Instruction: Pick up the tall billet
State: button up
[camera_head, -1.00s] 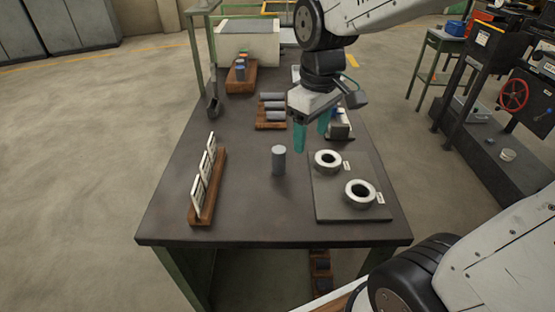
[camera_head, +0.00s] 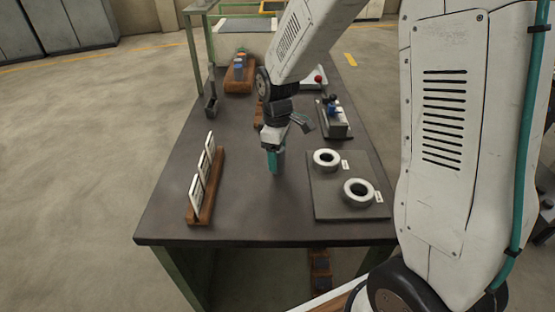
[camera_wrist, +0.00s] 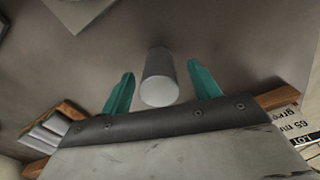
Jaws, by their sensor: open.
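The tall billet is a plain grey cylinder (camera_wrist: 160,80) standing upright on the dark table. In the wrist view it stands between the two teal fingers of my gripper (camera_wrist: 161,68), with a gap showing on each side. In the head view my gripper (camera_head: 275,163) points down at the billet's spot in the middle of the table. There the fingers hide nearly all of the billet. My gripper is open and holds nothing.
A grey plate (camera_head: 330,200) with two metal rings lies to the right. A wooden stand (camera_head: 207,200) with white cards is at the left. A wooden rack (camera_head: 240,78) with billets sits farther back. A small fixture (camera_head: 333,122) stands behind the plate.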

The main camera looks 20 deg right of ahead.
jog(key=shift+w+f, duration=0.1)
jog(key=shift+f, duration=1.3)
grip_shut()
jog(key=shift+r, duration=0.1)
